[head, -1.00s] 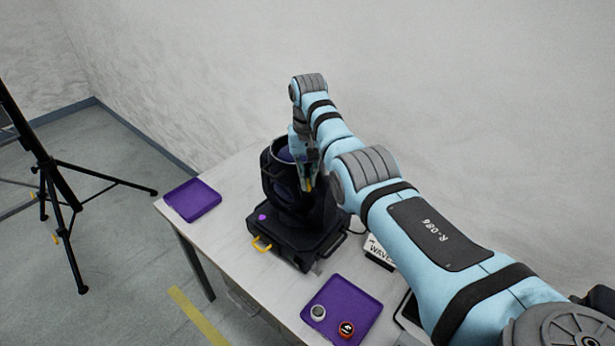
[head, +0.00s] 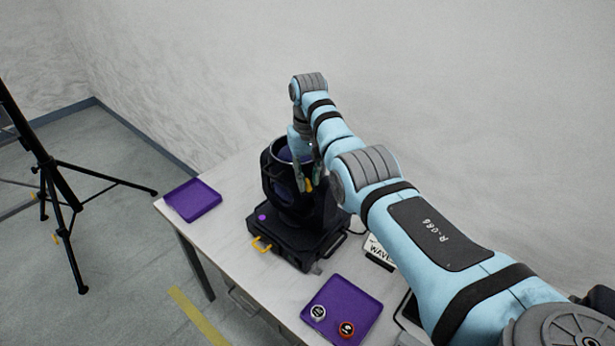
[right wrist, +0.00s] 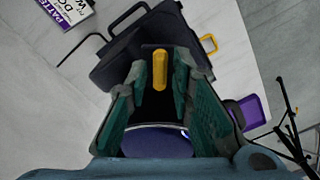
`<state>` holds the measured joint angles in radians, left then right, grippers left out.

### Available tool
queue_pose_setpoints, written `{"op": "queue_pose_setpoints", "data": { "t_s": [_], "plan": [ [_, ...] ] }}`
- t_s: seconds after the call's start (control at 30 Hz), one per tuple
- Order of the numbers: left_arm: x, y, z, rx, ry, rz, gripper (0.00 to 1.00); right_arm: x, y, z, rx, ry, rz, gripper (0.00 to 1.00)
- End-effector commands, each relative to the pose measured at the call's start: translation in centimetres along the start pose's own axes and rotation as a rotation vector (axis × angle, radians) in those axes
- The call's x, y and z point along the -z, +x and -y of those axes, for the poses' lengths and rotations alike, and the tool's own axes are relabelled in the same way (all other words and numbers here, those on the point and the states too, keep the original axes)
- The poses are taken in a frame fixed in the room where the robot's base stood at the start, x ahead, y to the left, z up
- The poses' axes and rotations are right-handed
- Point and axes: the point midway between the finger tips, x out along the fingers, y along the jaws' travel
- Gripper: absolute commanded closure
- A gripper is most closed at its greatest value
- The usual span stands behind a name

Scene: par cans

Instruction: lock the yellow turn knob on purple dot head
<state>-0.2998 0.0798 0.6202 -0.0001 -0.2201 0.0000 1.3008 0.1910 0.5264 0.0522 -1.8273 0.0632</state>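The moving-head light (head: 284,236) with a purple dot (head: 262,217) on its black base stands on the table. Its yellow turn knob (head: 308,186) is on the side of the head facing me, partly hidden by my gripper. My right gripper (head: 308,178) reaches down at the knob, its fingers apart. In the right wrist view, the knob (right wrist: 160,68) is an elongated yellow bar, upright in the picture. It lies between the open green-padded fingertips of the right gripper (right wrist: 164,78), with a gap visible on each side. My left gripper is not in view.
An empty purple tray (head: 193,200) lies at the table's left. Another purple tray (head: 356,296) in front holds two small round items. A printed box (head: 378,250) stands right of the light. A black tripod (head: 60,195) is at left.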

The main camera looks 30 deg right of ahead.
Motion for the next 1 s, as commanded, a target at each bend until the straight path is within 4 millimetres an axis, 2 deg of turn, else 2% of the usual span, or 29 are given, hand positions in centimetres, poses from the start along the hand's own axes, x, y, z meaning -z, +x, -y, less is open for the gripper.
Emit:
{"op": "queue_pose_setpoints", "data": {
  "t_s": [0.3,0.37,0.6,0.7,1.0],
  "plan": [
    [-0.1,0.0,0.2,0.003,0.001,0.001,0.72,-0.1,-0.1,0.0,0.0,0.001,0.002,0.72],
    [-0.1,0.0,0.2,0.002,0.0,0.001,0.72,0.0,-0.7,0.0,0.0,0.001,0.001,0.72],
    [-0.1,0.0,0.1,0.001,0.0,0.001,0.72,0.0,-5.8,0.0,0.0,0.0,0.0,0.72],
    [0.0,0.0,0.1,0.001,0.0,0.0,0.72,-0.1,-7.1,0.0,0.0,0.0,0.001,0.72],
    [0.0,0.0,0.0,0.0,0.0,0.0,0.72,-0.1,-7.5,0.0,0.0,0.0,0.002,0.72]
  ]
}}
